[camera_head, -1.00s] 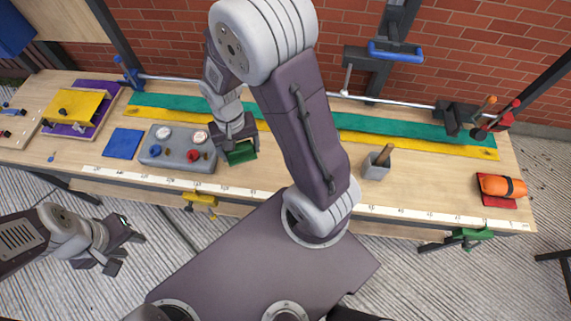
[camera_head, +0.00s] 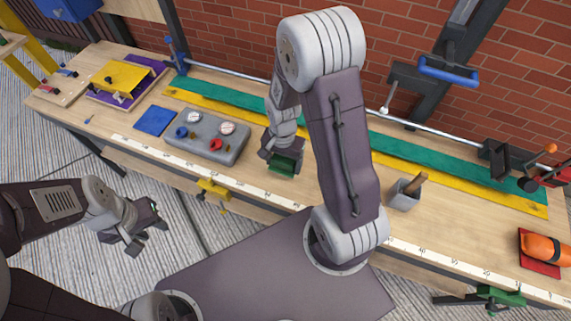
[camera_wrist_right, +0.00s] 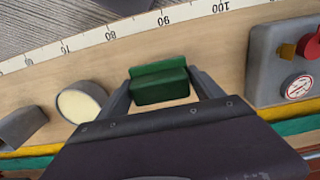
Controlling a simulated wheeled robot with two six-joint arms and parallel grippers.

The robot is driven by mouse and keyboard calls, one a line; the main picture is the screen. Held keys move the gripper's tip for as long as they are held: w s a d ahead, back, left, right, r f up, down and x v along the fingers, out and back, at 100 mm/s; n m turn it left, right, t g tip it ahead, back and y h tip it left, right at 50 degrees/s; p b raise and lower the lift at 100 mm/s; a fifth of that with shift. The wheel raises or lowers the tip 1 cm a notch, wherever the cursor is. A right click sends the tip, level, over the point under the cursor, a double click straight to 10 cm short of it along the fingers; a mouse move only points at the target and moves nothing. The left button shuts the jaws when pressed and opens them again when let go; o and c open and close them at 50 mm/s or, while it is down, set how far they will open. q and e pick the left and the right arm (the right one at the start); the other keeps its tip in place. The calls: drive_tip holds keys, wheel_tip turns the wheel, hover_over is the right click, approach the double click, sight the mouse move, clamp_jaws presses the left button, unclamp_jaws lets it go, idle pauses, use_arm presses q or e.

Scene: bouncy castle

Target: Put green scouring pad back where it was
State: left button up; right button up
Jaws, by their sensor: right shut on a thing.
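The green scouring pad (camera_head: 283,164) is between the fingers of my right gripper, over the bench just right of the grey gauge box (camera_head: 208,136). In the right wrist view the pad (camera_wrist_right: 160,86) sits between the two fingertips of my right gripper (camera_wrist_right: 164,92), which is shut on it. The pad is close to the wooden top, near the ruler strip; I cannot tell whether it touches the wood. My left gripper (camera_head: 148,226) is open and empty, in front of the bench over the floor.
A round cream-topped container (camera_wrist_right: 81,103) stands beside the pad in the right wrist view; my arm hides it in the head view. A grey cup (camera_head: 403,194) holds a wooden handle. A blue square (camera_head: 155,120) lies left of the gauge box. Green (camera_head: 420,150) and yellow strips run behind.

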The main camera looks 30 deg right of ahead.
drive_tip(key=shift+w+d+f, duration=0.9)
drive_tip(key=shift+w+d, duration=0.2)
drive_tip(key=shift+w, duration=0.05)
wheel_tip(320, 180, down, 4)
drive_tip(key=shift+f, duration=0.1)
drive_tip(key=shift+a, duration=0.1)
drive_tip(key=o, duration=1.6)
